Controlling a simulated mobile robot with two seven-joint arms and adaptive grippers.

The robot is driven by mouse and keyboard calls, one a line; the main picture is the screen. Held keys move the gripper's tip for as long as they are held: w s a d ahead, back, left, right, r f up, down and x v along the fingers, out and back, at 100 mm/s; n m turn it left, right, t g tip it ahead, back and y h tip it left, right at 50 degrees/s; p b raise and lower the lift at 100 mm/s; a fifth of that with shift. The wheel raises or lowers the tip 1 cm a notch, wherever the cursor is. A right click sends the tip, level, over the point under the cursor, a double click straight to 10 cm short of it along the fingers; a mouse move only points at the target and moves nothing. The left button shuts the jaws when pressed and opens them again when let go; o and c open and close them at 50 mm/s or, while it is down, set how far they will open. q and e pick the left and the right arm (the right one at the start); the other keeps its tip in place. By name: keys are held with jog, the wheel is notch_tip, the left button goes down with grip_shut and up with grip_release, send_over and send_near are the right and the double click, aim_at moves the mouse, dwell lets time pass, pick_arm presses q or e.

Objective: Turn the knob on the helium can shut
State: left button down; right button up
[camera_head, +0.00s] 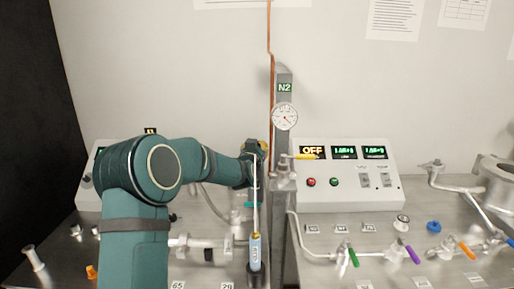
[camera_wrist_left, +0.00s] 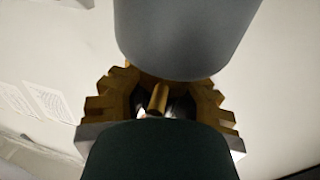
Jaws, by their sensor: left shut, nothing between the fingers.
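My left arm reaches across the left half of the head view, and its gripper (camera_head: 257,150) is beside the grey N2 post, above the bench. The gripper is shut and holds nothing. A small can with a pale blue label (camera_head: 256,250) stands upright in front of the post, with a long thin tube rising from it towards the gripper. It may be the helium can; I see no lettering or knob on it. In the left wrist view a large grey rounded body fills the top and brass-coloured toothed parts show below it; I cannot tell whether anything touches.
The N2 post (camera_head: 284,95) carries a round gauge (camera_head: 285,117). A white control box (camera_head: 345,180) reading OFF stands right of it. Metal piping and valves with green (camera_head: 353,254), purple (camera_head: 412,254) and orange (camera_head: 466,250) handles cover the right bench. My arm hides much of the left bench.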

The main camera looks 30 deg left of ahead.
pick_arm(q)
jog(key=shift+f, duration=0.4)
jog(key=c, duration=0.8)
grip_release()
jog(key=shift+s+r, duration=0.2)
jog(key=shift+o, duration=0.3)
jog(key=shift+w+r, duration=0.1)
jog(key=v, duration=1.2)
